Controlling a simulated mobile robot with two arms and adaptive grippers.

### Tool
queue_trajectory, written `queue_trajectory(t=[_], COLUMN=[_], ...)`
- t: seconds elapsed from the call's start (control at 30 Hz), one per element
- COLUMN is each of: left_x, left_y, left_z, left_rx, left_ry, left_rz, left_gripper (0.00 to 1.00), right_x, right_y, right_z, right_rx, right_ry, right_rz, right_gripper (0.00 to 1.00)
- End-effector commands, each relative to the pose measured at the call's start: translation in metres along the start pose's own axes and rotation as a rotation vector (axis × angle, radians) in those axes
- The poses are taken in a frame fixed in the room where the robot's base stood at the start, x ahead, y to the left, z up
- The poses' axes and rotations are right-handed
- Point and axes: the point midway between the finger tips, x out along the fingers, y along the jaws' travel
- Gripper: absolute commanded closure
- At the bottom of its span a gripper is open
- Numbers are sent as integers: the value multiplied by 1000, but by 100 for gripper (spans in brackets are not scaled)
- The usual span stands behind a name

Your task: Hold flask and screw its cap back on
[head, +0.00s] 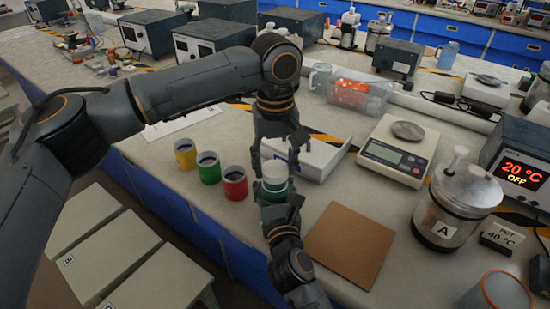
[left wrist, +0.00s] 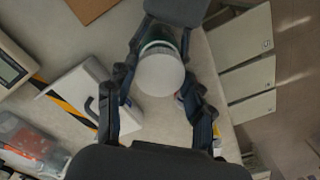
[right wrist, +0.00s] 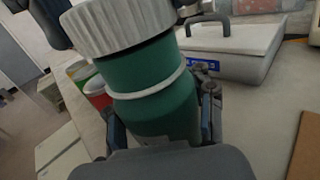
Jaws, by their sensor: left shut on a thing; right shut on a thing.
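The flask is green with a pale band and a ribbed white cap. Its green body (right wrist: 155,100) fills the middle of the right wrist view, where it leans a little. The cap (right wrist: 118,22) sits at the top of the body; I cannot tell how far it is threaded. My right gripper (head: 277,200) is shut on the flask body from the near side. My left gripper (head: 274,165) comes down from above and is shut on the cap, whose round white top (left wrist: 160,74) shows between its fingers in the left wrist view. In the head view the fingers partly hide the flask.
Yellow (head: 186,153), green (head: 208,167) and red (head: 234,182) cups stand left of the flask. A white case (head: 318,160) lies just behind it. A brown board (head: 354,244), a scale (head: 399,150) and a metal pot (head: 452,205) are to the right. The bench's front edge is close.

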Motion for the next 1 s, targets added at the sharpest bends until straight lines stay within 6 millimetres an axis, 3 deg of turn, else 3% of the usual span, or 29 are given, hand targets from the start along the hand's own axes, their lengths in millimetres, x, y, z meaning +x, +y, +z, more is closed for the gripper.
queue_trajectory(t=[1.0], left_x=[13], left_y=[0], left_z=[0], left_rx=[1], left_ry=[1], left_rz=[0], left_gripper=[65], right_x=[0], right_y=[0], right_z=[0], right_rx=[0], right_ry=[1], right_rz=[0], right_gripper=[100])
